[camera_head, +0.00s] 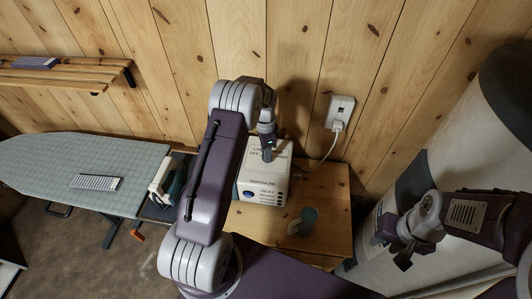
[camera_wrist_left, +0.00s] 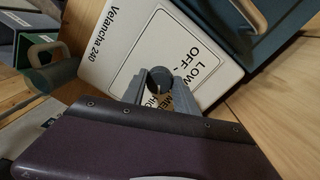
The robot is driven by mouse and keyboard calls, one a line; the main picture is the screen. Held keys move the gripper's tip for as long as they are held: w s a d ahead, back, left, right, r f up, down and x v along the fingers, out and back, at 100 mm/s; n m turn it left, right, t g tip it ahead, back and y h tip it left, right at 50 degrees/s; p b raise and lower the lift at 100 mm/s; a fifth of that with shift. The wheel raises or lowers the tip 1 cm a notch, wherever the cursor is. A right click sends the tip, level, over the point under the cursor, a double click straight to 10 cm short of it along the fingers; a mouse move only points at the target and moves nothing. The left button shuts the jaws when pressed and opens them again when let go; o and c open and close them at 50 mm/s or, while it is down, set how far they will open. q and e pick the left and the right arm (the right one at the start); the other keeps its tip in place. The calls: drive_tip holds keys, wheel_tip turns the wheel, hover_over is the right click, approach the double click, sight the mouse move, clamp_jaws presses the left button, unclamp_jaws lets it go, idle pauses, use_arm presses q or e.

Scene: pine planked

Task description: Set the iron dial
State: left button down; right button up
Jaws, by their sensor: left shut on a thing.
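A white box labelled Velancha 240 (camera_head: 265,185) stands on a small wooden table against the wall. Its top is printed with heat settings, and its panel (camera_wrist_left: 135,45) fills the middle of the left wrist view. A round dark dial (camera_wrist_left: 158,80) sits on this panel, with a small pale mark on it. My left gripper (camera_head: 267,153) reaches down onto the box top. Its fingers (camera_wrist_left: 158,84) are shut on the dial, one on each side. The setting the dial points to is not clear. My right gripper (camera_head: 398,251) hangs at the right, open and empty, away from the box.
A teal iron (camera_head: 177,182) stands at the right end of the grey ironing board (camera_head: 60,165). A teal mug (camera_head: 306,217) is on the wooden table (camera_head: 330,215) in front of the box. A cord runs to the wall socket (camera_head: 341,110). A shelf (camera_head: 65,75) hangs at the left.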

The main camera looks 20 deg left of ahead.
use_arm(q)
drive_tip(key=shift+w+r+m, duration=0.15)
drive_tip(key=shift+w+m, duration=0.1)
drive_tip(key=shift+m, duration=0.85)
drive_tip(key=c, duration=1)
unclamp_jaws()
drive_tip(key=shift+o, duration=0.3)
drive_tip(key=shift+s, duration=0.1)
wheel_tip(320, 180, up, 8)
drive_tip(key=shift+a+f+b, duration=0.1)
drive_tip(key=shift+f+b, duration=0.05)
drive_tip(key=shift+b, duration=0.85)
drive_tip(key=shift+w+r, duration=0.2)
drive_tip(key=shift+r, duration=0.4)
